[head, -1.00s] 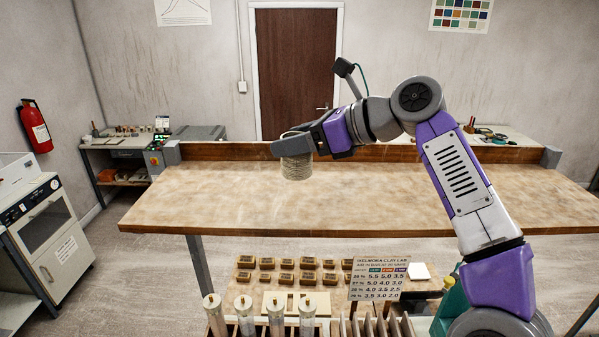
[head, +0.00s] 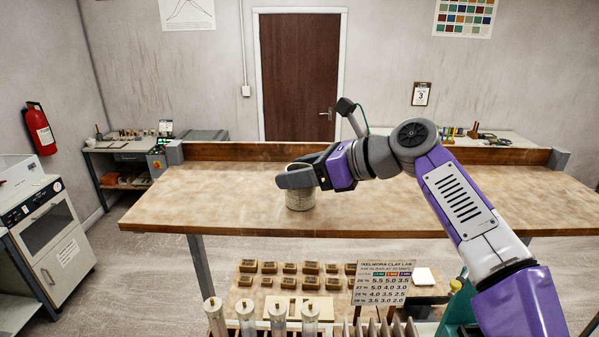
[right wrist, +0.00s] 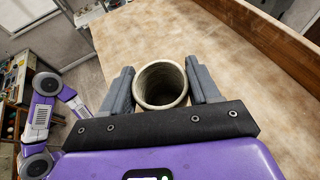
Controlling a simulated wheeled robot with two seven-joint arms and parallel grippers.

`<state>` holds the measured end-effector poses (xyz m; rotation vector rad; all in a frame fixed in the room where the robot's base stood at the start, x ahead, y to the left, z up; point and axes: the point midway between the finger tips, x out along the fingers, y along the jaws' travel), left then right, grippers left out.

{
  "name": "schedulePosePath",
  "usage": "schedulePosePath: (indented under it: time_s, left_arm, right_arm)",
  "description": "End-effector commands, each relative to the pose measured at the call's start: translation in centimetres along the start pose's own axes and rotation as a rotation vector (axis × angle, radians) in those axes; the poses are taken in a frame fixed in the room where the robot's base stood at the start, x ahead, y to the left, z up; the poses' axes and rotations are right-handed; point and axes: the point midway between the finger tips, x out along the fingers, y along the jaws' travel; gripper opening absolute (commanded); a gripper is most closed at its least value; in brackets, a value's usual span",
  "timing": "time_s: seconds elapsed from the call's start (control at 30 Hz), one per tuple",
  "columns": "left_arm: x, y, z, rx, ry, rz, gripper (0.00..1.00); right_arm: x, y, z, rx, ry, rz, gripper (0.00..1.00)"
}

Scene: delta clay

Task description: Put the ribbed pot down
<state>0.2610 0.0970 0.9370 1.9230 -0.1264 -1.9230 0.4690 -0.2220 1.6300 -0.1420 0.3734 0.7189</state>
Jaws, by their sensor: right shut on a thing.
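The ribbed pot (head: 300,198) is a pale, cylindrical vessel, upright over the wooden table (head: 420,200). My right gripper (head: 298,177) is shut on it, with the fingers on either side near its top. In the right wrist view the pot's round open mouth (right wrist: 160,84) sits between the two grey fingers, and its inside looks empty. Its base is at or very near the tabletop; I cannot tell whether it touches. My left gripper is not in view.
The tabletop around the pot is bare, with a raised wooden board (head: 230,151) along its back edge. In front and lower is a bench with several small brown blocks (head: 290,268), upright tubes (head: 277,318) and a sign (head: 383,283).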

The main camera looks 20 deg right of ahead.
Motion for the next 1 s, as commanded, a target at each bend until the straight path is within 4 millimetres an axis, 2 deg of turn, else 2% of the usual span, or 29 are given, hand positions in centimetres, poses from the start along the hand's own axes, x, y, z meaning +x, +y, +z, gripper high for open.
schedulePosePath:
  time_s: [0.07,0.1,0.27,0.67,0.77,1.0]
  left_arm:
    - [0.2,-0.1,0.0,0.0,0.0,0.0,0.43]
    - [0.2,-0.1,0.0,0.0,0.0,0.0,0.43]
    - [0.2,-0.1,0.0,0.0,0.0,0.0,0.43]
    - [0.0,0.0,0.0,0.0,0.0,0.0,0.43]
    - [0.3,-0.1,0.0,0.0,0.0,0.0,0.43]
    - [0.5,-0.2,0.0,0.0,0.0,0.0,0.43]
  right_arm:
    - [0.1,0.0,-0.3,0.0,0.0,0.0,0.29]
    - [0.1,0.0,-0.4,0.001,0.001,-0.001,0.62]
    - [0.1,0.0,-0.3,0.001,0.001,0.0,0.86]
    - [-0.5,0.0,0.1,0.0,0.0,-0.002,0.86]
    - [-2.1,-0.1,0.0,0.0,0.0,-0.005,0.86]
    - [-7.4,-0.1,0.1,0.0,0.0,-0.005,0.86]
